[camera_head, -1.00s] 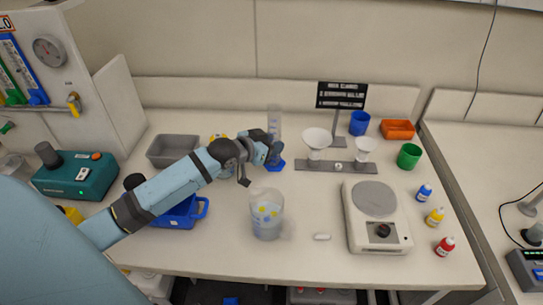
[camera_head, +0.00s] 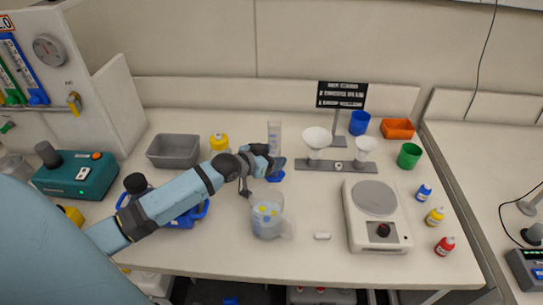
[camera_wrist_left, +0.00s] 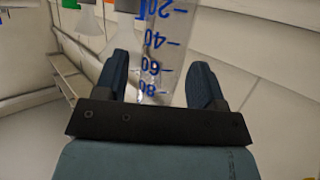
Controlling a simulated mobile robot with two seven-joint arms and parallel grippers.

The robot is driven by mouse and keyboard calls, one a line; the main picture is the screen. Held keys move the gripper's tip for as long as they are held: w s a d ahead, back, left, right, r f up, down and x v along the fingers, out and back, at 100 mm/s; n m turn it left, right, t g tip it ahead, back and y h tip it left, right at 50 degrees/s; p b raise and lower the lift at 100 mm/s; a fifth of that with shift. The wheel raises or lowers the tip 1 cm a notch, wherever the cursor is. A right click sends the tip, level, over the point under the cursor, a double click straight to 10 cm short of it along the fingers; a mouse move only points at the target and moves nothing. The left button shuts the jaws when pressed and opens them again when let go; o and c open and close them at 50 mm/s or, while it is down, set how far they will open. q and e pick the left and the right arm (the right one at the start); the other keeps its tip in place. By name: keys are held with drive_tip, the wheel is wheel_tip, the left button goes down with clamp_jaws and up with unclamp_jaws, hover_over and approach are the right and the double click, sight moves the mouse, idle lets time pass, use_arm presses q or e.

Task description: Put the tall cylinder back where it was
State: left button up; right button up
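The tall cylinder (camera_head: 275,134) is clear and upright, with a blue base (camera_head: 275,177) that appears to rest on the bench behind the beaker. My left gripper (camera_head: 276,164) is at its lower part in the head view. In the left wrist view the cylinder (camera_wrist_left: 163,45), with blue graduations, lies between the two fingers of my left gripper (camera_wrist_left: 160,72). The fingers look spread wider than the cylinder, with a gap at the left finger. The cylinder's lower wall is partly hidden by the gripper in the head view. My right gripper is not in view.
A clear beaker (camera_head: 266,217) stands in front of my left gripper. A funnel stand (camera_head: 337,165) is to the right, and a scale (camera_head: 376,235) is farther right. A grey bin (camera_head: 174,151) and a yellow-capped bottle (camera_head: 219,143) are to the left.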

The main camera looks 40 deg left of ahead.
use_arm(q)
drive_tip(key=shift+r, duration=0.25)
drive_tip(key=v, duration=0.7)
drive_tip(key=shift+s+b, duration=0.2)
drive_tip(key=shift+b, duration=0.1)
drive_tip(key=shift+r, duration=0.1)
